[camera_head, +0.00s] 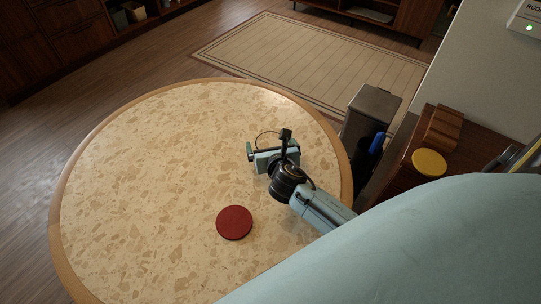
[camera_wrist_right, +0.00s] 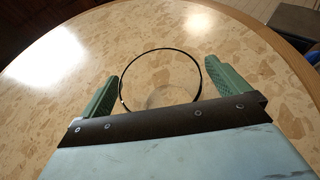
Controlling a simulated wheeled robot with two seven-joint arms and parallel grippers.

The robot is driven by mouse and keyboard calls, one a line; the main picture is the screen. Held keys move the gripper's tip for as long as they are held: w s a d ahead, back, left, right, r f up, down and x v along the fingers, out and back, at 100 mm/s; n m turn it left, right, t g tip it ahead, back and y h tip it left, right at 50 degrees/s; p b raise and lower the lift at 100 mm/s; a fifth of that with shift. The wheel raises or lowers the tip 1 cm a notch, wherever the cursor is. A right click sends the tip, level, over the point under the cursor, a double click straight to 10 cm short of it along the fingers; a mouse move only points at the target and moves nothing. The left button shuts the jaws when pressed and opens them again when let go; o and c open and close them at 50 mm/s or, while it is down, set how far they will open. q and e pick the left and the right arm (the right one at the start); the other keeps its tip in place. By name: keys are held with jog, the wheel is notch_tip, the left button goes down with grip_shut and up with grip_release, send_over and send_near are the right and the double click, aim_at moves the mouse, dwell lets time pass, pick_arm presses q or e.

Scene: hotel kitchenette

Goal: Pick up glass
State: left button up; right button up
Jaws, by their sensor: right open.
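The glass (camera_wrist_right: 160,99) is clear and stands on the round table between the fingers of my right gripper (camera_wrist_right: 160,72). Its dark circular rim shows in the right wrist view, with a gap to the right finger; the left finger is close to the rim. In the head view only part of the rim of the glass (camera_head: 266,133) shows past my right gripper (camera_head: 268,148), which is open over the right side of the table. My left gripper is not in view.
The round speckled table (camera_head: 140,170) has a wooden rim and is mostly bare. A red disc (camera_head: 234,222) lies nearer me. A grey bin (camera_head: 372,108) stands right of the table. A yellow disc (camera_head: 429,162) sits on a dark wooden surface further right.

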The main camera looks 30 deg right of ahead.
jog(key=c, duration=1.1)
